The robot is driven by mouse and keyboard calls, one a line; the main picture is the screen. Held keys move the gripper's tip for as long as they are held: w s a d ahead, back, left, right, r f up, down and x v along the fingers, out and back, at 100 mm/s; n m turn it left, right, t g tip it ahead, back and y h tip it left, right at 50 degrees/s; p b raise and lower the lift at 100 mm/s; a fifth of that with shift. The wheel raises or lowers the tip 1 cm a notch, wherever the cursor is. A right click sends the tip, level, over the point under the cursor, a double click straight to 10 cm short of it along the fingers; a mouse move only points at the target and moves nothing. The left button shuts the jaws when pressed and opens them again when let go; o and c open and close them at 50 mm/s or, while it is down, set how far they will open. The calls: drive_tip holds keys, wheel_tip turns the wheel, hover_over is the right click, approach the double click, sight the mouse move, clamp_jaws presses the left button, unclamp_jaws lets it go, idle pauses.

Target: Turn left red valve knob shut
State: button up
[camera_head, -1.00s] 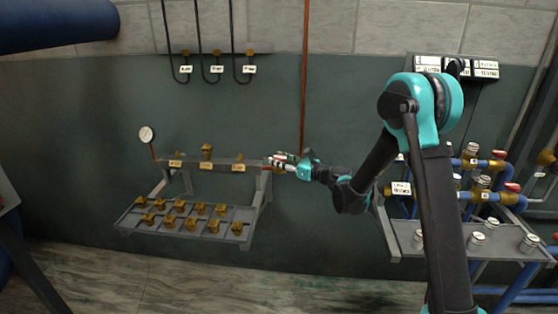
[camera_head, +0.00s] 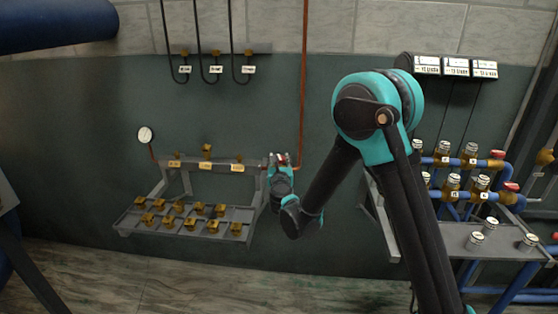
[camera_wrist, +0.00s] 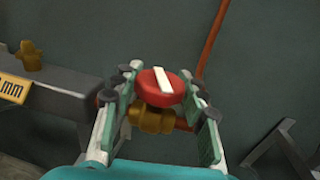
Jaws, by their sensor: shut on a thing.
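The left red valve knob (camera_wrist: 158,90) is a round red cap with a white bar across its top, on a brass valve body (camera_wrist: 150,118) in the wrist view. My gripper (camera_wrist: 164,92) has a finger on each side of the knob and is shut on it. In the head view my gripper (camera_head: 280,160) is at the right end of the grey rack's upper bar (camera_head: 220,164), where the knob is small and partly hidden by the fingers. The white bar runs nearly along the fingers' direction in the wrist view.
A copper pipe (camera_head: 304,90) rises behind my gripper. The rack's lower tray (camera_head: 165,232) holds several brass fittings. A gauge (camera_head: 146,134) stands left. Blue pipes with other red knobs (camera_head: 497,154) and a grey shelf (camera_head: 455,238) are at right.

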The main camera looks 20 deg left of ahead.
drive_tip(key=shift+m+t+h, duration=0.6)
drive_tip(key=shift+m+h, duration=1.2)
drive_tip(key=shift+h, duration=1.2)
drive_tip(key=o, duration=1.2)
drive_tip(key=shift+s, duration=0.1)
drive_tip(key=s, duration=1.1)
drive_tip(key=shift+s+d, duration=0.15)
drive_tip(key=shift+s, duration=0.25)
